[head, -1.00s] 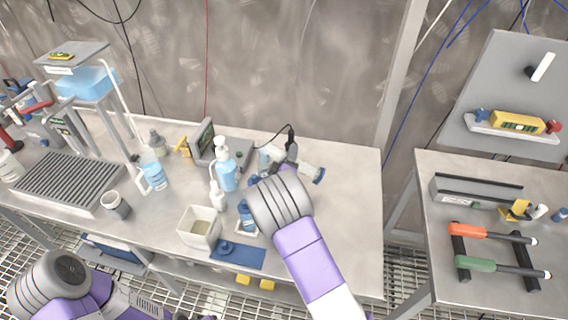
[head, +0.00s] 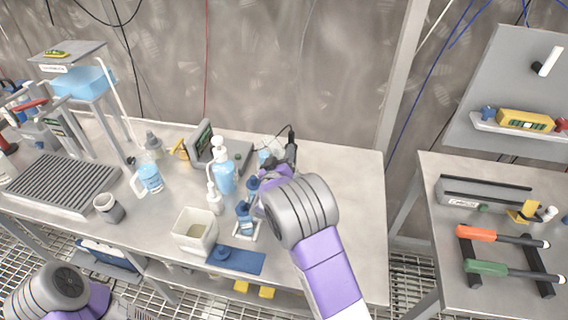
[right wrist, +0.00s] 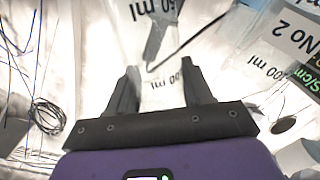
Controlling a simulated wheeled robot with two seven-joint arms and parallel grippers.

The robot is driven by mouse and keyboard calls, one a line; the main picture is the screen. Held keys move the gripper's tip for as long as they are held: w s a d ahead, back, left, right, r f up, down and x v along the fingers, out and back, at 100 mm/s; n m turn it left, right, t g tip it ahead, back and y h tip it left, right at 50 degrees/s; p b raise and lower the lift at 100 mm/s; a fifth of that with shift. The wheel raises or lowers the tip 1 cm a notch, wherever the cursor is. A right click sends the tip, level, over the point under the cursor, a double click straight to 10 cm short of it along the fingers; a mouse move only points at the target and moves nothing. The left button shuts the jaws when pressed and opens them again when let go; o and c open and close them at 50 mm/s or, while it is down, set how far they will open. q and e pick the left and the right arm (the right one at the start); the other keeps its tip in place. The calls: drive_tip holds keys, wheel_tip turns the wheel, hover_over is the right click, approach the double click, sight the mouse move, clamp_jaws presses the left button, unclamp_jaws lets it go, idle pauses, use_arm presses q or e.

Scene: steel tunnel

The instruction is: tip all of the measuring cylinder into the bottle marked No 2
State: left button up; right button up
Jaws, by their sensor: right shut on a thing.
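My right gripper (head: 275,172) is above the middle of the bench. In the right wrist view the gripper (right wrist: 165,85) is shut on a clear measuring cylinder (right wrist: 158,92) with ml lettering. The cylinder's mouth and contents cannot be made out; in the head view my wrist largely hides it. The bottle marked No 2 (right wrist: 292,32) shows its label at the upper right of the right wrist view, beside the gripper and apart from it. I cannot tell for sure which vessel this is in the head view. Only my left arm's wrist shows at the lower left; its fingers are out of view.
A blue pump bottle (head: 223,178), a small blue-topped bottle (head: 244,220), a square beige tub (head: 193,236) and a blue mat (head: 247,263) stand close by. A meter (head: 204,140) is behind. The bench's right part (head: 350,200) is clear.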

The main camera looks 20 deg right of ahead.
sight(278, 145)
drive_tip(key=shift+r, duration=0.15)
drive_tip(key=shift+w+a+r+m+p, duration=0.1)
drive_tip(key=shift+a+r+m+p, duration=0.15)
drive_tip(key=shift+r, duration=0.3)
drive_tip(key=shift+w+a+r+m+p, duration=0.15)
drive_tip(key=shift+r+m, duration=0.2)
drive_tip(key=shift+r, duration=0.2)
drive_tip(key=shift+w+a+r+m+p, duration=0.15)
drive_tip(key=shift+r+m, duration=0.15)
drive_tip(key=shift+r, duration=0.25)
drive_tip(key=shift+w+a+r+m+p, duration=0.2)
drive_tip(key=shift+a+r+m+p, duration=0.15)
drive_tip(key=shift+r+m, duration=0.6)
drive_tip(key=shift+w+a+r+m+p, duration=0.3)
drive_tip(key=shift+r+m, duration=0.15)
drive_tip(key=shift+r, duration=0.9)
drive_tip(key=shift+w+a+r+m+p, duration=0.15)
drive_tip(key=shift+a+r+m+p, duration=0.2)
drive_tip(key=shift+r+m, duration=0.6)
drive_tip(key=shift+r+n, duration=0.2)
drive_tip(key=shift+n, duration=0.05)
wheel_tip(278, 145, up, 3)
drive_tip(key=p, duration=0.3)
drive_tip(key=shift+f, duration=0.1)
